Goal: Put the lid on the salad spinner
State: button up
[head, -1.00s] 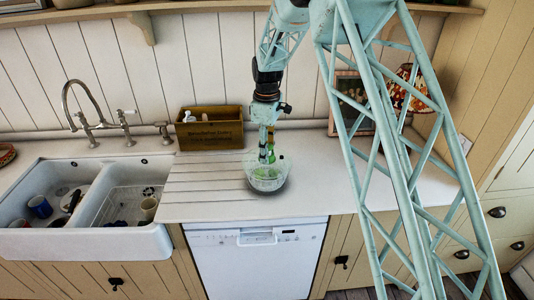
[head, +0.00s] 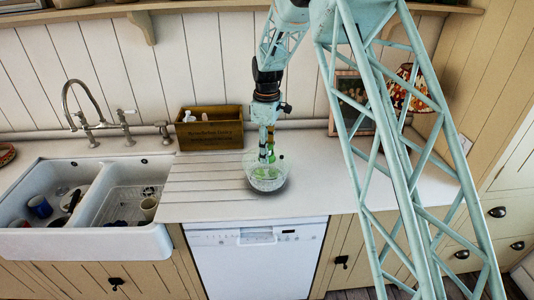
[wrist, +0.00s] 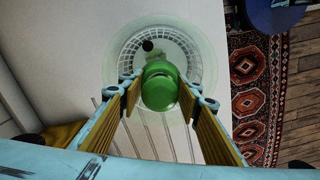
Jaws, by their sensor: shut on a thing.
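The salad spinner (head: 268,182) is a clear bowl with a pale basket, standing upright near the front edge of the counter. My gripper (head: 267,155) points down over it. In the wrist view the fingers flank a green part (wrist: 160,88), which looks like the lid's hub, and are shut on it. A small dark knob (wrist: 147,45) shows beyond it. The bowl and basket rim (wrist: 206,50) spread out beneath. The lid's edge is hard to make out against the clear bowl, so I cannot tell whether it is seated.
A wooden box (head: 210,128) stands at the back of the counter. The double sink (head: 90,240) with mugs is to the left. A picture frame (head: 350,92) and a patterned lamp shade (head: 405,90) are to the right. The ribbed counter (head: 200,180) left of the spinner is clear.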

jog(key=shift+f, duration=0.55)
dwell(0.6)
jog(key=o, duration=0.7)
jog(key=shift+r, duration=0.15)
jog(key=shift+r+p, duration=2.2)
jog(key=shift+r, duration=3.2)
